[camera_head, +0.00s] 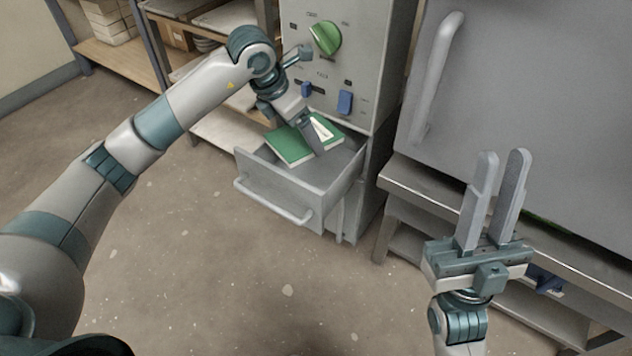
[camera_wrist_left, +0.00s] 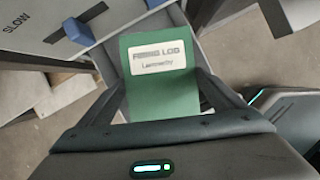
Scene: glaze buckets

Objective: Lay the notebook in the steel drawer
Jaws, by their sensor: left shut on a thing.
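The notebook (camera_head: 287,146) is green with a white label. In the left wrist view the notebook (camera_wrist_left: 163,95) lies between my left gripper's fingers, and its label reads "FIRING LOG". My left gripper (camera_head: 318,150) is shut on it at the back part of the open steel drawer (camera_head: 270,190). The notebook looks roughly level, over or within the drawer opening; I cannot tell whether it touches the drawer floor. My right gripper (camera_head: 503,155) is open and empty, its fingers pointing up, well to the right of the drawer.
A grey control cabinet (camera_head: 365,65) with a green knob (camera_head: 325,38) and blue switches stands above the drawer. A large grey door with a handle (camera_head: 437,75) and a metal bench (camera_head: 415,190) are at right. Shelves (camera_head: 125,55) stand at back left. The floor before the drawer is clear.

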